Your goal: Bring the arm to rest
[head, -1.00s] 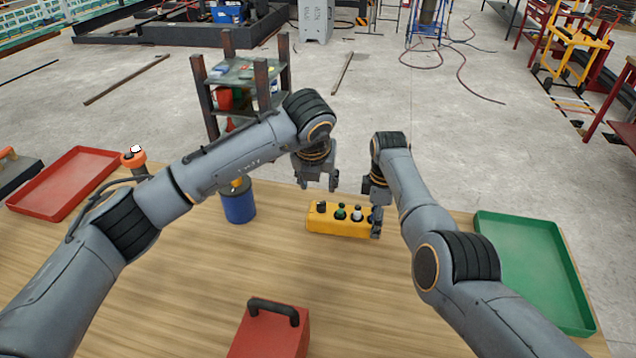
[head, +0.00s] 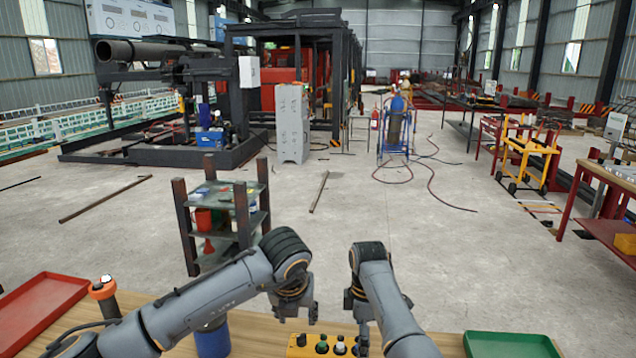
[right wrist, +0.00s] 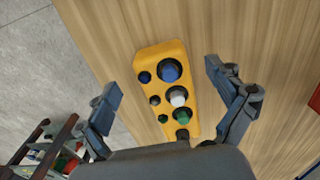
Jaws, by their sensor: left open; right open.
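My left gripper (head: 297,312) is open and empty, with its fingers pointing down, left of and above the yellow block (head: 296,347) on the table. My right gripper (head: 358,322) is partly hidden by its own arm in the head view, beside the block's right end. In the right wrist view, its two fingers (right wrist: 165,84) are spread wide, with the yellow block (right wrist: 159,87) between and beyond them. Neither gripper holds anything.
The wooden table (head: 255,345) also carries a red tray (head: 40,305) at left, an orange-topped object (head: 104,290), a blue cylinder (head: 212,341) and a green tray (head: 508,345) at right. A dark shelf rack (head: 222,220) stands beyond. Open floor lies ahead.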

